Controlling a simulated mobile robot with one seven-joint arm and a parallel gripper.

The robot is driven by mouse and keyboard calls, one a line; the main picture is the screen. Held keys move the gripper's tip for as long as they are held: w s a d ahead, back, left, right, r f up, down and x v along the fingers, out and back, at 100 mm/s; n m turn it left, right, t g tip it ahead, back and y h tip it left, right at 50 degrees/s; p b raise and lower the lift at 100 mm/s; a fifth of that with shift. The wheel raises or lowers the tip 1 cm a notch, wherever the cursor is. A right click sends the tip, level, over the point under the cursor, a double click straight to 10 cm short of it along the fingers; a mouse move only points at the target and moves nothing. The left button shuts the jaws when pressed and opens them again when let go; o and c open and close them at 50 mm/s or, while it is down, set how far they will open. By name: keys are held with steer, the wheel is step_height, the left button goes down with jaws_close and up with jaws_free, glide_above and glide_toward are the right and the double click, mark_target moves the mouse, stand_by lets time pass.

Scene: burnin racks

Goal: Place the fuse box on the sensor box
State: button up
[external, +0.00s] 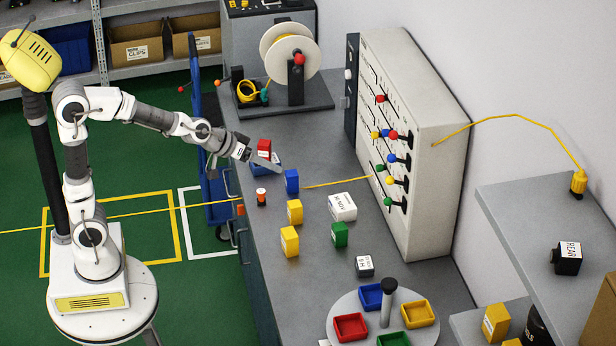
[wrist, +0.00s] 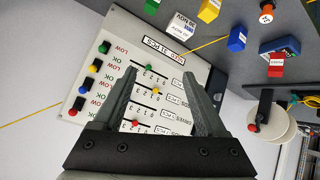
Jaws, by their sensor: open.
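A small red box with a white label (external: 264,145), likely the fuse box, shows beside my gripper; its label is too small to read surely. It also shows in the wrist view (wrist: 276,66). A wider blue box with a label (wrist: 281,47), likely the sensor box, is directly under the red box, which appears to rest on it. In the external view my gripper partly hides this blue box. My gripper (external: 274,164) is open. In the wrist view my gripper (wrist: 163,78) has nothing between its fingers, and both boxes lie apart to its upper right.
Blue (external: 291,181), yellow (external: 294,212), green (external: 339,235) and white (external: 342,206) boxes stand on the bench, with an orange-topped dark cylinder (external: 261,198). A white panel with coloured knobs (external: 430,150) rises at right. A reel (external: 290,55) stands behind.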

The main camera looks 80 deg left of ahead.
steer(key=s+d+r+m+g+h, duration=0.25)
steer(key=s+d, duration=0.45)
steer(key=s, duration=0.4)
steer(key=s+d+f+m+g+y, duration=0.1)
steer(key=s+m+g, duration=0.1)
steer(key=s, duration=1.2)
steer(key=shift+s+d+f+m, duration=0.15)
steer(key=shift+s+d+m, duration=0.2)
steer(key=shift+m, duration=0.3)
